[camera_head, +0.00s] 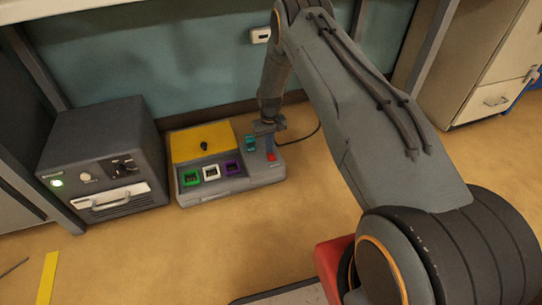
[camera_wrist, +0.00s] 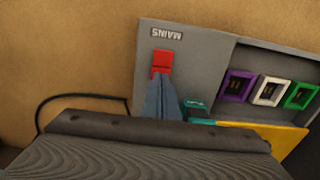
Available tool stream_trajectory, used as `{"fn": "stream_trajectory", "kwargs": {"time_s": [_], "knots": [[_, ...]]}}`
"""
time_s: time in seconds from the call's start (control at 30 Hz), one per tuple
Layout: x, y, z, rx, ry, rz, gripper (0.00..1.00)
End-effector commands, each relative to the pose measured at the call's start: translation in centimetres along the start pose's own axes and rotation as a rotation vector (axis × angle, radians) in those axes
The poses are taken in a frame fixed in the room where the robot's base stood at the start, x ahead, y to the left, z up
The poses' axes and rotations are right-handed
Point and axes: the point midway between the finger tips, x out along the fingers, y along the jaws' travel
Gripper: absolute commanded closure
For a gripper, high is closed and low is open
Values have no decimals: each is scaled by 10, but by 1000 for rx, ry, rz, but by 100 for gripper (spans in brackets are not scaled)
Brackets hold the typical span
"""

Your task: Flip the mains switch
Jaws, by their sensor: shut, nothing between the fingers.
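The red mains switch (camera_wrist: 163,58) sits on a grey control box (camera_wrist: 206,52), just below an upside-down "MAINS" label (camera_wrist: 166,33) in the wrist view. In the head view the switch (camera_head: 271,157) is at the right end of the box (camera_head: 231,188). My gripper (camera_wrist: 160,82) is shut and empty, its blue-grey fingertips overlapping the edge of the switch in the wrist view. I cannot tell whether they touch it. In the head view my gripper (camera_head: 268,127) is over the box's right end, pointing down.
A teal part (camera_head: 250,143) stands close beside the fingers. The box also has green (camera_head: 191,178), white (camera_head: 211,172) and purple (camera_head: 232,167) sockets and a yellow panel (camera_head: 187,146). A dark unit (camera_head: 100,155) with a lit green lamp stands left. A black cable (camera_head: 303,137) runs behind.

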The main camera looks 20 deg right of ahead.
Motion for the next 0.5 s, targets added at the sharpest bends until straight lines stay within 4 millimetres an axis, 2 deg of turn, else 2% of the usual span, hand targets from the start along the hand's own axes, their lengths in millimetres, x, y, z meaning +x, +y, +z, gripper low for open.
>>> {"fn": "stream_trajectory", "kwargs": {"time_s": [0.27,0.5], "knots": [[4,0,0,0,0,0,100],[-3,0,0,0,0,0,100]]}}
